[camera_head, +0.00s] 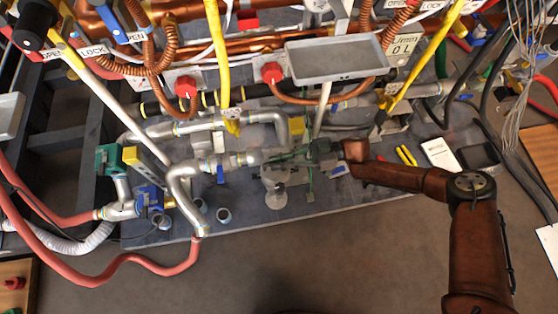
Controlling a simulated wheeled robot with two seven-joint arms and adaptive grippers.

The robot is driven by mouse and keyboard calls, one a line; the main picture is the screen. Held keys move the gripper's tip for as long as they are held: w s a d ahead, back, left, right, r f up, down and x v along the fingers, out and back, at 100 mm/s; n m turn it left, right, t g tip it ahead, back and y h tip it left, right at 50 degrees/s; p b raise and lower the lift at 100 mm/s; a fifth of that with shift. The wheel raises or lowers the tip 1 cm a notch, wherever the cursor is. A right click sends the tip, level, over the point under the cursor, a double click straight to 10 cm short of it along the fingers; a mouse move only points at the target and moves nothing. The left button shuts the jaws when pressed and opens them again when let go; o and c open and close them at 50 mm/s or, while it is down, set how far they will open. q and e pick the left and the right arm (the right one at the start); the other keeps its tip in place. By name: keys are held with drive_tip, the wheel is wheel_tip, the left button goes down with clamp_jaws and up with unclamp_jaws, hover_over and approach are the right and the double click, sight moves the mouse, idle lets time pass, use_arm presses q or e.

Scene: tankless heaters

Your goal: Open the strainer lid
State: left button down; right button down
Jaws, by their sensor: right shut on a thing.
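The strainer (276,182) looks to be the grey metal fitting in the pipework at the middle of the board, with a round end hanging at its lower side. My right gripper (290,157) reaches in from the right over this fitting. It is shut on a small part there that looks like the strainer lid. The fingers hide most of that part, so I cannot tell whether the lid has turned or lifted. My left gripper is not in view.
Silver pipes (185,185), yellow-handled levers (215,60) and red valves (272,72) crowd the space around the gripper. A grey tray (336,58) sits behind it. A red hose (130,270) loops at lower left. The floor (330,250) in front is clear.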

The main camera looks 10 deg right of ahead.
drive_tip(key=shift+w+r, duration=0.15)
drive_tip(key=shift+w, duration=0.15)
drive_tip(key=shift+w+r, duration=0.5)
drive_tip(key=shift+w, duration=0.3)
drive_tip(key=w+m, duration=0.2)
drive_tip(key=shift+r+m, duration=0.3)
drive_tip(key=shift+m, duration=0.1)
drive_tip(key=shift+w, duration=0.4)
